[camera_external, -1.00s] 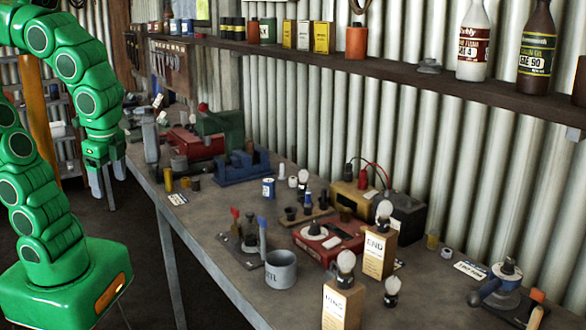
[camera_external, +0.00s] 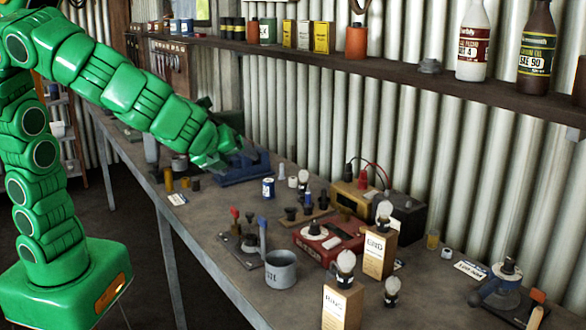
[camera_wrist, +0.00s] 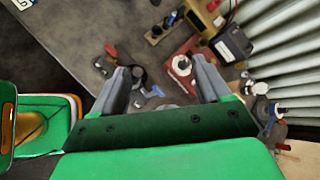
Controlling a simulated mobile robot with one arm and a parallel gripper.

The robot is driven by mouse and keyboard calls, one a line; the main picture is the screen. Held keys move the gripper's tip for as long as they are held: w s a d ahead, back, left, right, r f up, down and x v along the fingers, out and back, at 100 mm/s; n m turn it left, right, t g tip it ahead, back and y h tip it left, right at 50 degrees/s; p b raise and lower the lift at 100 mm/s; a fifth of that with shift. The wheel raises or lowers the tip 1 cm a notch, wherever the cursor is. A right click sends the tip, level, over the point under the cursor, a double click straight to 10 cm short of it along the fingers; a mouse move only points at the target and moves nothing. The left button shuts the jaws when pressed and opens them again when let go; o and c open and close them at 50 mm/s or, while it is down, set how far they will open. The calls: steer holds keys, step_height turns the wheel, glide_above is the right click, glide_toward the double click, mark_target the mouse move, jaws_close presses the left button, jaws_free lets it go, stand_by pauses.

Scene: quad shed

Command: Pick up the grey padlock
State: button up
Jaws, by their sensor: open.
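I cannot pick out a grey padlock with certainty in either view. A small grey lump (camera_external: 430,65) sits on the wall shelf left of the white bottle, too small to identify. My gripper (camera_external: 228,160) reaches out over the back part of the bench, near the blue vise-like tool (camera_external: 240,170). In the wrist view, its two grey fingers (camera_wrist: 157,63) are spread apart with nothing held between them. Beyond the fingers lie the red meter (camera_wrist: 182,66) and a dark stand with a red handle (camera_wrist: 105,65).
The bench holds a grey mug (camera_external: 281,270), the red meter (camera_external: 328,240), bulb boxes (camera_external: 341,306), a black battery (camera_external: 408,215) and a blue can (camera_external: 268,188). The shelf (camera_external: 400,74) runs along the corrugated wall above. The bench's left front strip is mostly bare.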

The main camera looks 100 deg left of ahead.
steer(key=w+d+f+m+t, duration=0.1)
steer(key=w+d+m+t, duration=0.2)
steer(key=w+d+m, duration=0.45)
steer(key=w+d+f+m+t, duration=0.25)
steer(key=w+d+m, duration=0.25)
steer(key=w, duration=0.5)
glide_toward(331, 274)
steer(key=shift+w+a+t, duration=0.25)
steer(key=shift+a, duration=0.1)
steer(key=shift+w+a+f, duration=0.1)
steer(key=shift+a+f, duration=0.05)
steer(key=shift+f, duration=0.3)
steer(key=shift+x, duration=5.8)
steer(key=shift+c, duration=0.2)
steer(key=c, duration=1.1)
